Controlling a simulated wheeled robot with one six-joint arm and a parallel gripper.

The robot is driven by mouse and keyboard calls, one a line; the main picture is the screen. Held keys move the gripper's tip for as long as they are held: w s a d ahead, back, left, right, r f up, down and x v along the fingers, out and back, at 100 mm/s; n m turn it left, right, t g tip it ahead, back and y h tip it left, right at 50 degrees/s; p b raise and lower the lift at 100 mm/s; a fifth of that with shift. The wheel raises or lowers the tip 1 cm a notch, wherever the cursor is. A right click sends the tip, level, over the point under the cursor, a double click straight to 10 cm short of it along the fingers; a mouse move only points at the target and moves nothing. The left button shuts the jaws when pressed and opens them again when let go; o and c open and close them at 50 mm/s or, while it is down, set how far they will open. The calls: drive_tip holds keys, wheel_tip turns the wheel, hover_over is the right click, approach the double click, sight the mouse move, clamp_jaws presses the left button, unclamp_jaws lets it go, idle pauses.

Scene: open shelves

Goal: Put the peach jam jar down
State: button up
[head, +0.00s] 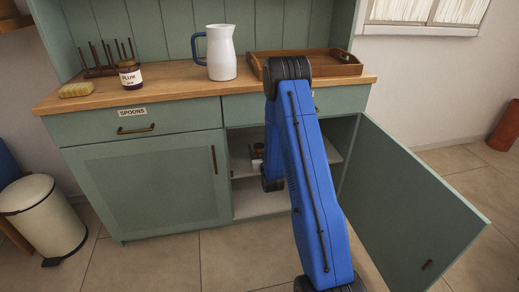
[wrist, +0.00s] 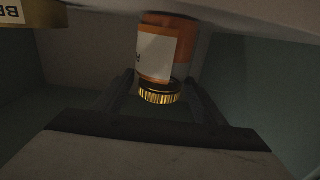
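In the wrist view, an orange jar (wrist: 166,28) with a pale label and a gold lid stands between the two fingers of my gripper (wrist: 160,80). That view is upside down, so the lid points down in the picture. The label text is mostly unreadable. The jar's base end is at or close to a pale shelf (wrist: 235,20); I cannot tell if it touches. The fingers flank the jar, but I cannot tell whether they press on it. In the head view my arm reaches into the open right cupboard, and the arm hides the gripper.
The cupboard door (head: 405,200) is swung open to the right. On the counter are a plum jar (head: 129,75), a white jug (head: 221,55), a sponge (head: 76,90) and a wooden tray (head: 340,69).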

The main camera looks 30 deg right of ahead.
drive_tip(key=shift+r, duration=0.1)
drive_tip(key=v, duration=1.2)
drive_tip(key=a+r+n+g+y, duration=0.1)
drive_tip(key=a+r+g+y, duration=0.3)
drive_tip(key=r, duration=0.6)
drive_tip(key=s+a+r+g, duration=0.3)
drive_tip(key=s+a+r, duration=0.4)
drive_tip(key=s+r, duration=0.15)
drive_tip(key=s+a+r+g, duration=0.2)
drive_tip(key=s+r, duration=0.1)
drive_tip(key=s, duration=0.8)
drive_tip(key=s+a+r+n+g, duration=0.1)
drive_tip(key=s+a+r, duration=0.1)
drive_tip(key=s, duration=0.8)
drive_tip(key=s+a+r+n+g+y, duration=0.1)
drive_tip(key=s+a+r+g, duration=0.1)
drive_tip(key=s, duration=0.9)
drive_tip(key=shift+s+a+r+g, duration=0.3)
drive_tip(key=shift+s+a+r, duration=0.1)
drive_tip(key=shift+a+r, duration=0.5)
drive_tip(key=shift+f, duration=0.1)
